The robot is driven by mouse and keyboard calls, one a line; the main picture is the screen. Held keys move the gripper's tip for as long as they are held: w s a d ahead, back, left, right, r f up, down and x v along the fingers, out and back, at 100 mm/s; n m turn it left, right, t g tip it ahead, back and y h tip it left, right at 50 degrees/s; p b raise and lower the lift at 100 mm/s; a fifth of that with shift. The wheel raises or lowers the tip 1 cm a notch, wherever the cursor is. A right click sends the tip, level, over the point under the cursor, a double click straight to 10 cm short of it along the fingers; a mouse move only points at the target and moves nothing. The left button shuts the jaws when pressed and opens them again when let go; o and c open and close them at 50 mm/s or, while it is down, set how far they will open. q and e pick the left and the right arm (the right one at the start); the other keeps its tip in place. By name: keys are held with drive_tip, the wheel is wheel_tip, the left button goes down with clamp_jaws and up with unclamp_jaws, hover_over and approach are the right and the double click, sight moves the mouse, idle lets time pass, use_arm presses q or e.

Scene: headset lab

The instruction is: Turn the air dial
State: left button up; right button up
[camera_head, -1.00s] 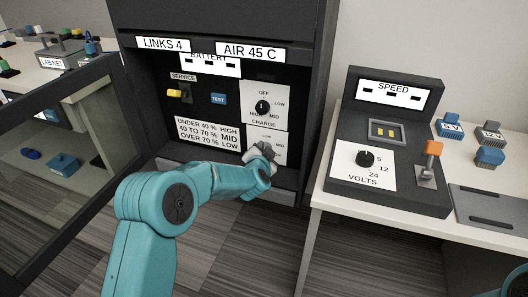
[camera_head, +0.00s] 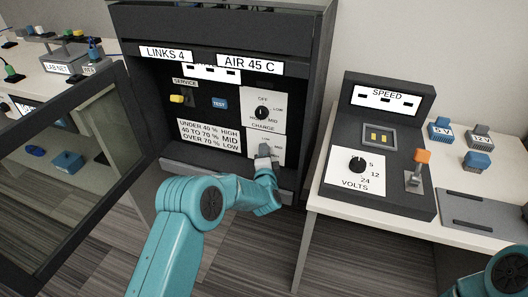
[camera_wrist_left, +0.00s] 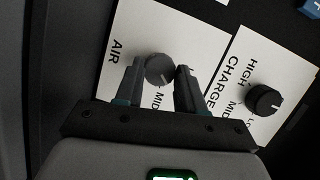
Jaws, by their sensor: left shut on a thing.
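The air dial (camera_wrist_left: 160,69) is a round grey knob on a white plate marked AIR (camera_wrist_left: 150,38). In the left wrist view, my left gripper (camera_wrist_left: 160,76) has one finger on each side of the knob and is shut on it. A pale pointer line shows on the knob, toward the lower right. In the head view, my left gripper (camera_head: 264,153) is at the lower dial plate (camera_head: 279,146) and hides most of the air dial. My right gripper is out of view.
The black CHARGE dial (camera_head: 261,113) sits just above, close to my left gripper. A sign (camera_head: 248,63) reads AIR 45 C. A panel with a VOLTS dial (camera_head: 357,160) stands on the table at right. An open door (camera_head: 65,170) is at left.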

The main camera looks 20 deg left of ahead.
use_arm(q)
drive_tip(key=shift+f+m+t, duration=0.2)
drive_tip(key=shift+m+t, duration=0.2)
drive_tip(key=shift+m, duration=0.7)
drive_tip(key=shift+m+t+y+b, duration=0.35)
drive_tip(key=shift+m+b, duration=0.25)
drive_tip(key=shift+m, duration=0.8)
drive_tip(key=o, duration=1)
drive_tip(key=shift+o, duration=0.2)
